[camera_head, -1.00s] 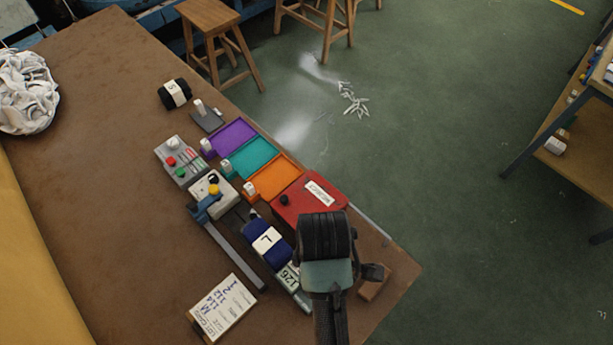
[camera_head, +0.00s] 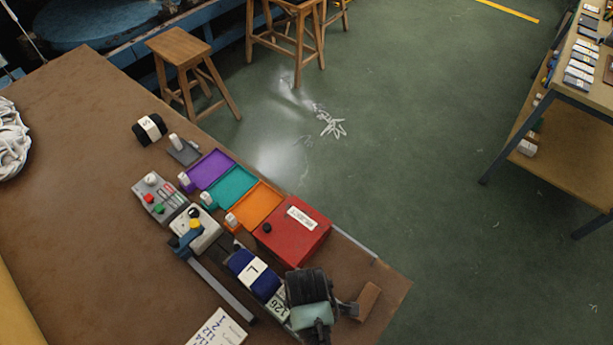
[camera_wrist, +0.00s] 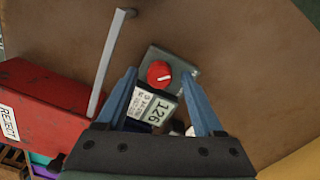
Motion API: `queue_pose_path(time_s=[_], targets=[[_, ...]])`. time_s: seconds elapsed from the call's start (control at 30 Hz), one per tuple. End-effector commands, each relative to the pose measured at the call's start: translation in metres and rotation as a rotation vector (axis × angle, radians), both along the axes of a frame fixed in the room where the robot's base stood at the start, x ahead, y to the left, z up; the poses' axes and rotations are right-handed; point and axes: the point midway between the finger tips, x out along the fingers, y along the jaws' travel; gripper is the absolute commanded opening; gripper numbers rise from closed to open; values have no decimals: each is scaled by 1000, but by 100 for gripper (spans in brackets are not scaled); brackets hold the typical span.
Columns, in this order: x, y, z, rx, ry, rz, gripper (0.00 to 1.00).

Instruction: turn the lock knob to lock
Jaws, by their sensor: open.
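A round red knob (camera_wrist: 158,73) with a white mark sits on a grey unit (camera_wrist: 182,80) in the wrist view. The unit's display reading 126 (camera_wrist: 158,108) lies just below the knob; it also shows in the head view (camera_head: 279,302). My gripper (camera_wrist: 159,76) is open, its two blue fingers spread to either side of the knob in the picture. I cannot tell how far above the knob the fingertips are; no contact shows. In the head view my wrist (camera_head: 308,290) hides the knob and the fingertips.
A red reject box (camera_head: 303,240) stands beside the unit, with orange (camera_head: 257,203), teal and purple trays beyond. A dark blue roll marked L (camera_head: 252,270) lies near the display. A metal rail (camera_head: 222,290) runs alongside. The table's right edge is close.

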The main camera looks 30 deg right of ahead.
Motion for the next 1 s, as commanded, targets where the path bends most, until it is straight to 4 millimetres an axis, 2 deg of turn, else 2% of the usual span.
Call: queue_pose_path(time_s=[0.03,0.4,0.43,0.77,1.0], targets=[[0,0,0,0,0,0,69],[0,0,0,0,0,0,2],[0,0,0,0,0,0,0],[0,0,1,1,1,-23,0],[0,0,3,1,2,-139,0]])
